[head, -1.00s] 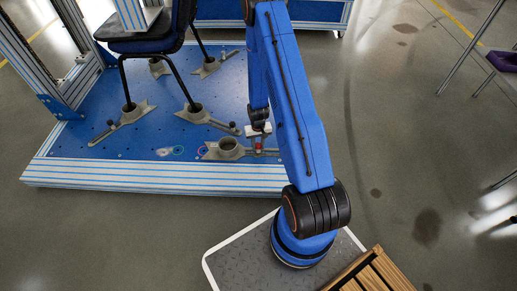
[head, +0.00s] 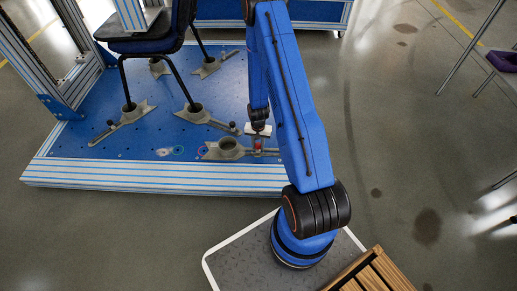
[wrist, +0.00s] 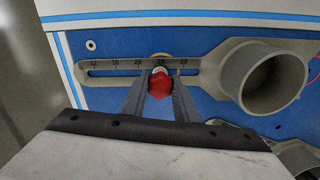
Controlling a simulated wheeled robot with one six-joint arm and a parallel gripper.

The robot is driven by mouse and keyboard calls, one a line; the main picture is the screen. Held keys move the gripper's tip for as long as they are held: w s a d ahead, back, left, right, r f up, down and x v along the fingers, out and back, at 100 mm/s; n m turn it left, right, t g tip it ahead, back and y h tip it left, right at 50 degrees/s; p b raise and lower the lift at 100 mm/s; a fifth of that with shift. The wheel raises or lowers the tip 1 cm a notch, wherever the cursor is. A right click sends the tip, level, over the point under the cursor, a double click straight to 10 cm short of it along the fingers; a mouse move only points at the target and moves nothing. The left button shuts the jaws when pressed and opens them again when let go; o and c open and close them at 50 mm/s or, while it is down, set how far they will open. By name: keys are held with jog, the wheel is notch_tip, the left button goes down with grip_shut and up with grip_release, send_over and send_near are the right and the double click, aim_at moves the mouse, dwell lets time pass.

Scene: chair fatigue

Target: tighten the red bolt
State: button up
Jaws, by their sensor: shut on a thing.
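The red bolt (wrist: 160,83) stands in the slot of a grey slotted clamp arm (wrist: 115,67) with a numbered scale. In the head view the red bolt (head: 258,147) is a small red spot below my gripper. My gripper (wrist: 160,90) is shut on the red bolt, one finger on each side of it. In the head view my gripper (head: 258,136) hangs above the clamp at the front right of the blue platform. The lower part of the bolt is hidden by the fingers and its head.
The clamp ends in a round grey cup (head: 229,146), empty, left of the bolt. A dark chair (head: 150,42) stands in other grey clamps on the blue platform (head: 130,150). A wooden slatted crate (head: 372,273) sits near my base. The floor to the right is mostly clear.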

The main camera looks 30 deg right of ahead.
jog(key=m, duration=0.3)
jog(key=o, duration=1.1)
jog(key=shift+c, duration=0.2)
jog(key=n, duration=0.3)
jog(key=shift+n, duration=0.4)
